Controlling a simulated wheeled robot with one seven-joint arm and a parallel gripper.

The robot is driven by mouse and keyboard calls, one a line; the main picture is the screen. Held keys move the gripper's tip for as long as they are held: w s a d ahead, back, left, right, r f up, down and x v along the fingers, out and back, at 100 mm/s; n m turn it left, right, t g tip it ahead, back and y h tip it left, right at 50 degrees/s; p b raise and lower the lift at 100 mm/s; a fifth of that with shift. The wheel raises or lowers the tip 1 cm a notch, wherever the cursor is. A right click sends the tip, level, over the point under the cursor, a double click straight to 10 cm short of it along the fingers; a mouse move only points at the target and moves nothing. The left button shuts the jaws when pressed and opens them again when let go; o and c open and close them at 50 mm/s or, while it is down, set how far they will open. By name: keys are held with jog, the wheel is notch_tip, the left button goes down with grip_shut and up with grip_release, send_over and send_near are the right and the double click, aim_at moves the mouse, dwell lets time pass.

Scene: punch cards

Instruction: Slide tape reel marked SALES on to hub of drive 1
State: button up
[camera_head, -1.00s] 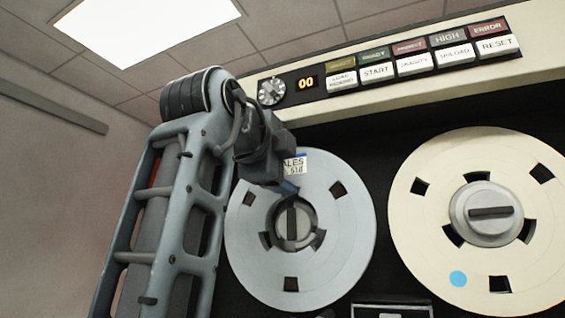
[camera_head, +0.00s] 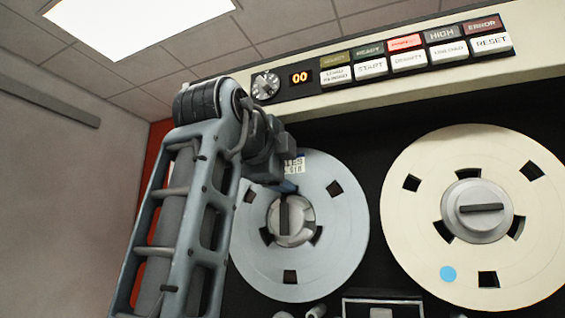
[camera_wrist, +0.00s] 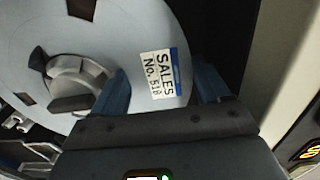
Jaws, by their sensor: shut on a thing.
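The blue-grey tape reel (camera_head: 335,235) faces me on the left drive. Its label (camera_wrist: 163,75) reads SALES No. 518 in the wrist view. The grey hub (camera_head: 290,222) with a dark bar handle shows through the reel's centre opening and nearly fills it; it also shows in the wrist view (camera_wrist: 72,82). How deep the reel sits on the hub I cannot tell. My gripper (camera_head: 283,187) is shut on the reel at its upper left, by the label. In the wrist view its blue fingers lie either side of the label; the tips' contact is partly hidden.
A cream reel (camera_head: 410,240) with a blue dot sits on the right hub (camera_head: 478,209), close beside the grey reel. Above runs a control panel (camera_head: 400,75) with a knob, a 00 display and buttons. A framed part (camera_head: 383,300) lies below between the reels.

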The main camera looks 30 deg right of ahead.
jog(key=shift+d+r, duration=0.1)
jog(key=shift+d, duration=0.05)
jog(key=o, duration=1.6)
jog(key=shift+w, duration=0.1)
jog(key=shift+c, duration=0.9)
jog(key=b+v, duration=0.1)
jog(key=v, duration=0.9)
